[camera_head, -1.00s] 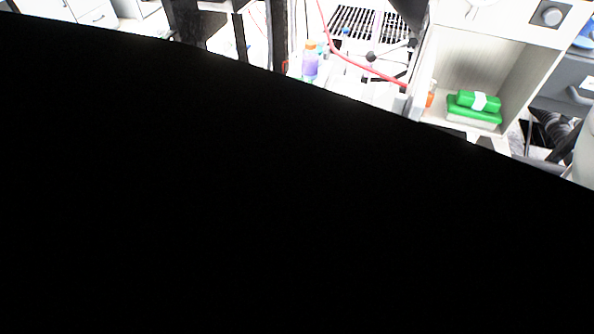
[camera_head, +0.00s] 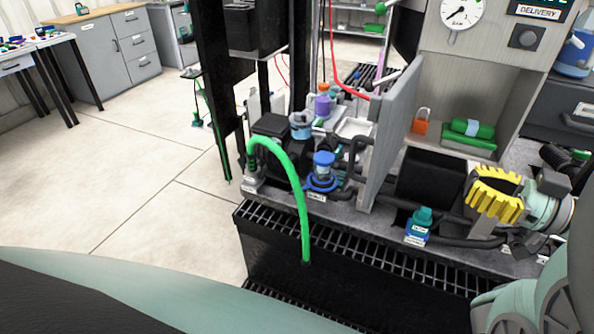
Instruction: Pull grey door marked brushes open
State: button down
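A grey panel door (camera_head: 393,130) stands swung out at the left side of a pale grey cabinet (camera_head: 505,80). It is seen nearly edge-on, and I cannot read any "brushes" marking on it. The cabinet's compartment is open to view, with an orange padlock (camera_head: 421,121) and green packs (camera_head: 470,135) inside.
A black grated ledge (camera_head: 350,255) runs along the front. A dark drawer unit (camera_head: 570,110) stands right. Floor at left is clear.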

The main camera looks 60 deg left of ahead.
aim_at(383, 155)
jog(key=p+x, duration=1.2)
jog(key=shift+s+a+r, duration=0.1)
jog(key=shift+s+a, duration=0.35)
jog(key=shift+a, duration=0.3)
jog(key=shift+s+a+m+t+y+p, duration=0.15)
jog(key=shift+s+a+m+t+p, duration=0.15)
jog(key=shift+p, duration=0.3)
jog(key=shift+s+a+m+t+y+p, duration=0.2)
jog(key=shift+a+t+p, duration=0.2)
jog(key=shift+p, duration=0.2)
jog(key=shift+s+a+m+t+y+p, duration=0.1)
jog(key=shift+s+a+m+t+p, duration=0.15)
jog(key=shift+a+t, duration=0.25)
jog(key=shift+s+a+m+t+y+p, duration=0.1)
jog(key=shift+s+a+m+t+p, duration=0.05)
jog(key=shift+a+m+t, duration=0.3)
jog(key=shift+s+a+m+t+y+p, duration=0.1)
jog(key=shift+s+a+m+t+p, duration=0.15)
jog(key=shift+a+t, duration=0.3)
